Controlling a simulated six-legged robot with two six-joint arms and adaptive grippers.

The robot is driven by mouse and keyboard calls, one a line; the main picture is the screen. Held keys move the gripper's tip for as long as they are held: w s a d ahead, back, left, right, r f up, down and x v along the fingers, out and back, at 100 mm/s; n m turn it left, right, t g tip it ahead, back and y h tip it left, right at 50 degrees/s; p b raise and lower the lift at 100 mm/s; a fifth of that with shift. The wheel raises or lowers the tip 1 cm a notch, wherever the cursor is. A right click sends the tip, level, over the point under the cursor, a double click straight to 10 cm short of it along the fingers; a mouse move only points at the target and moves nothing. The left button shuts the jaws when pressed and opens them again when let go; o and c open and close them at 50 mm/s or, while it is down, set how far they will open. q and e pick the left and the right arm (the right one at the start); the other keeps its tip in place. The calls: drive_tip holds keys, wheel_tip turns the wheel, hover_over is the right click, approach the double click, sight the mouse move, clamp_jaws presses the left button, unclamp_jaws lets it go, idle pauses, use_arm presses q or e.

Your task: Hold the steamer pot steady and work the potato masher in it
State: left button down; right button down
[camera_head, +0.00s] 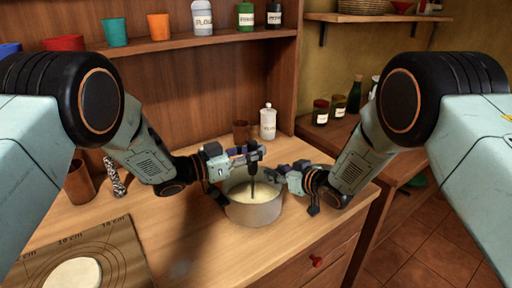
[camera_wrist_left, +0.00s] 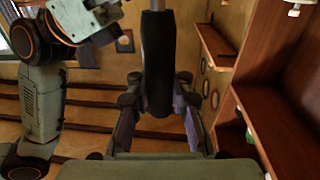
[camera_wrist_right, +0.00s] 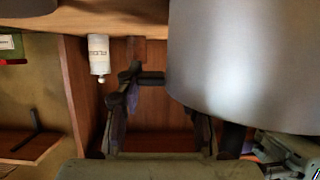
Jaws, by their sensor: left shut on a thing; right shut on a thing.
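The steamer pot (camera_head: 253,212) is a round grey metal pot on the wooden counter, with pale yellow mash (camera_head: 240,190) inside. The dark potato masher (camera_head: 253,171) stands roughly upright in it; its lower end is hidden in the mash. My left gripper (camera_head: 247,156) is shut on the masher's handle above the pot; the black handle (camera_wrist_left: 157,65) stands between its fingers in the left wrist view. My right gripper (camera_head: 274,175) is shut on the pot at its right side. The pot's grey wall (camera_wrist_right: 245,60) fills the upper right of the right wrist view.
A white canister (camera_head: 268,123) and a brown cup (camera_head: 241,131) stand behind the pot. A pastry mat (camera_head: 115,240) with dough (camera_head: 75,273) lies at the front left. A patterned shaker (camera_head: 114,178) and a brown tumbler (camera_head: 78,182) stand at the left. The counter's right edge is near the pot.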

drive_tip(key=shift+r, duration=0.1)
use_arm(q)
drive_tip(key=shift+r, duration=0.9)
drive_tip(key=shift+f, duration=1)
drive_tip(key=shift+r, duration=1.05)
drive_tip(key=shift+r, duration=4.55)
